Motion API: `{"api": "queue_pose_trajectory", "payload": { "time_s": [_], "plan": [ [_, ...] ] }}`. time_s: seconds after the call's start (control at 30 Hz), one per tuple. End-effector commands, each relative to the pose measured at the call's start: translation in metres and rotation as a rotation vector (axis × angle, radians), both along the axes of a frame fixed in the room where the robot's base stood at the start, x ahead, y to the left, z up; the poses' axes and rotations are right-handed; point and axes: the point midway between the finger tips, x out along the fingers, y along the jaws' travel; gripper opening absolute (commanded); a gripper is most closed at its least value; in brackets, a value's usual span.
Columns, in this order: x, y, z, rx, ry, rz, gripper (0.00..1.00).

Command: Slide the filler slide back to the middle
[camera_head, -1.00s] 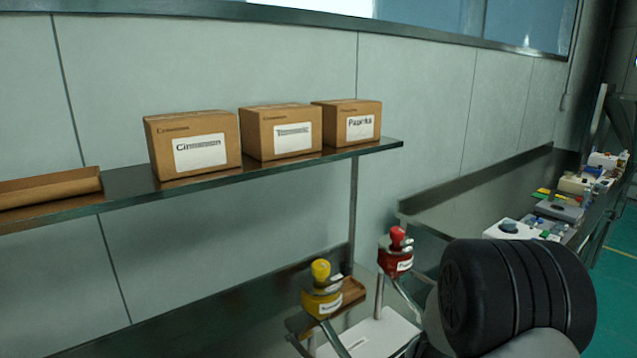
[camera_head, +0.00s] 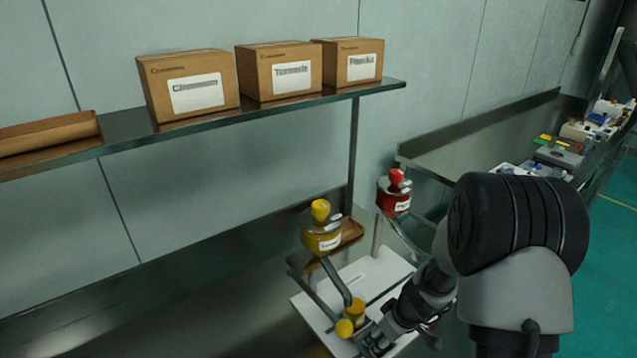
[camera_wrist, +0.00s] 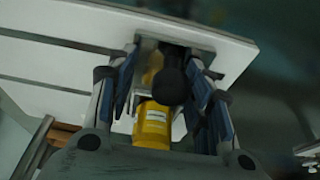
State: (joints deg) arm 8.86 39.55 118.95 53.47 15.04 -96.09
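A white plate with slots (camera_head: 372,275) lies on the bench in the head view; it also shows in the wrist view (camera_wrist: 60,72). A yellow hopper (camera_head: 322,240) with a tube leads down to a yellow cylinder (camera_head: 355,309) and a yellow round end (camera_head: 344,328) on the plate. In the wrist view a labelled yellow cylinder (camera_wrist: 153,125) and a black knob (camera_wrist: 172,85) sit between the fingers of my gripper (camera_wrist: 164,88). The fingers stand apart, with a gap beside the knob. Which of these parts is the filler slide is unclear.
A red hopper (camera_head: 396,190) stands to the right of the yellow one. A shelf (camera_head: 200,120) above carries three cardboard boxes (camera_head: 278,72) and an open brown tray (camera_head: 45,133). A side bench at the right holds several small devices (camera_head: 560,153).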

Motion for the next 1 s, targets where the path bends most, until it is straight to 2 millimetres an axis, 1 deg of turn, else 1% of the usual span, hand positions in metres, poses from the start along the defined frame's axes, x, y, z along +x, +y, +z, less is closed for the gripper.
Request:
{"api": "queue_pose_trajectory", "payload": {
  "time_s": [1.0],
  "plan": [
    [0.036, -0.05, 0.0, -0.001, 0.0, -0.001, 0.47]
  ]
}}
